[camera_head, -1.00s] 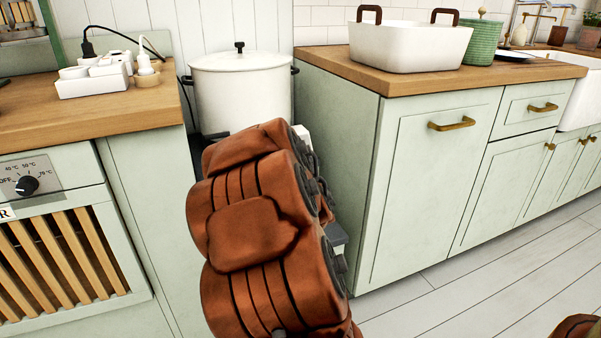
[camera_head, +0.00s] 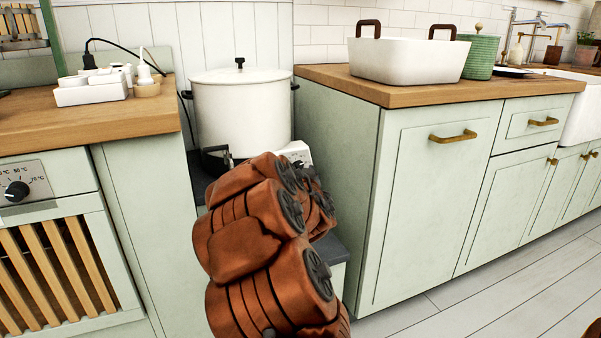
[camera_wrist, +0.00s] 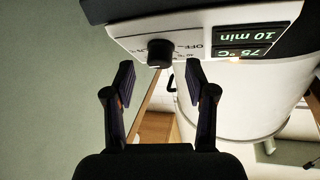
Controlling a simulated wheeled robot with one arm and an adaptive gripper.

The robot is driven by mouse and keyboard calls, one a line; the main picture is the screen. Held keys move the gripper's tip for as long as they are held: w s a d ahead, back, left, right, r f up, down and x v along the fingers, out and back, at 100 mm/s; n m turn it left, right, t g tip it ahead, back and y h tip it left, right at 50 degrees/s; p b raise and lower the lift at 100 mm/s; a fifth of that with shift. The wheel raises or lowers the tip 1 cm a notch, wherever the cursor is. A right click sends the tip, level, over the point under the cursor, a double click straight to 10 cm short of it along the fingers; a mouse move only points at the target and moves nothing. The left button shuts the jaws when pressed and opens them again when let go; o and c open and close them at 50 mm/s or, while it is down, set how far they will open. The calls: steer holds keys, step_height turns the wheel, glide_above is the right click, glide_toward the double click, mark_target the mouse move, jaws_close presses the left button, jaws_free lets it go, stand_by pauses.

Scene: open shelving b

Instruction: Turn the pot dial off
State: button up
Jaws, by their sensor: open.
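The large white pot (camera_head: 240,110) with a lid stands in the gap between two counters. Part of its white control panel (camera_head: 297,152) shows past my arm, which hides the rest. In the wrist view, the panel (camera_wrist: 222,32) appears upside down, with lit readouts of "10 min" and "75 °C". The black pot dial (camera_wrist: 160,52) is beside an "OFF" mark; I cannot tell where it points. My gripper (camera_wrist: 160,78) is open and empty, its fingertips on either side of the dial's line. Whether they touch it is unclear. The white pot body (camera_wrist: 240,100) is beyond.
A left cabinet carries another black dial (camera_head: 17,191) above wooden slats. A white power strip (camera_head: 90,90) lies on the left counter. The right counter (camera_head: 395,92) holds a white basin (camera_head: 410,62) and a green basket (camera_head: 478,58). The floor (camera_head: 490,275) at right is clear.

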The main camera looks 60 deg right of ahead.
steer(key=shift+x, duration=0.9)
steer(key=shift+s, duration=0.1)
jaws_close()
